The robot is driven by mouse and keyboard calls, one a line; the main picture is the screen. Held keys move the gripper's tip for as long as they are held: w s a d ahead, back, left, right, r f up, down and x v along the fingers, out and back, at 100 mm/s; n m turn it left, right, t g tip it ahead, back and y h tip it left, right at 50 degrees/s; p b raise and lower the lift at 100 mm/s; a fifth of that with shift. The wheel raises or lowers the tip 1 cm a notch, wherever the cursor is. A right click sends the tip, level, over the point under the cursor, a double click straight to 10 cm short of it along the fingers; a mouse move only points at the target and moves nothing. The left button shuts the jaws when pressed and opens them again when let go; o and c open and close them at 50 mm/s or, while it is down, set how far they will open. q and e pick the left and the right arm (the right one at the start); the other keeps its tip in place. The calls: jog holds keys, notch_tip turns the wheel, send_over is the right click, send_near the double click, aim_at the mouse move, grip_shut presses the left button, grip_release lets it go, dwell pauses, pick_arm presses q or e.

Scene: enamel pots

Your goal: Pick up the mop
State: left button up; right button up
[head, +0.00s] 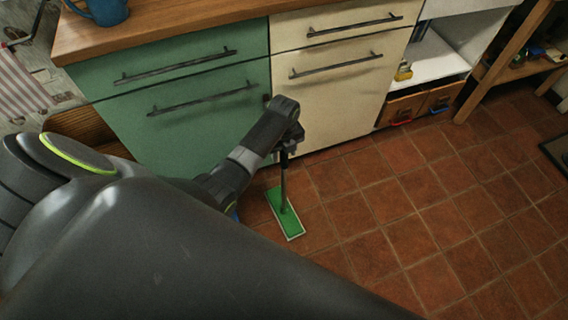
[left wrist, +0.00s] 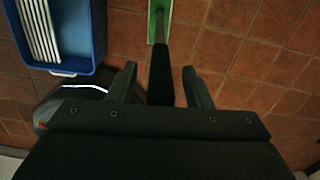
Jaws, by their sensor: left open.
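The mop has a flat green head (head: 285,212) with a pale edge, resting on the tiled floor, and a thin dark handle (head: 284,180) rising from it. In the head view my left gripper (head: 291,143) is at the upper part of the handle, in front of the cabinets. In the left wrist view the open left gripper (left wrist: 160,78) has one finger on each side of the dark handle (left wrist: 161,60). I cannot tell whether either finger touches it. The green head (left wrist: 158,18) shows beyond, partly cut off. My right gripper is not in view.
Green drawers (head: 190,95) and cream drawers (head: 335,85) stand close behind the mop. A blue container (left wrist: 88,62) with a white slatted piece is left of the handle in the left wrist view. Tiled floor (head: 410,200) is clear to the right.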

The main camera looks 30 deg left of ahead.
pick_arm(q)
grip_shut()
dwell(0.3)
jog(key=shift+r, duration=0.1)
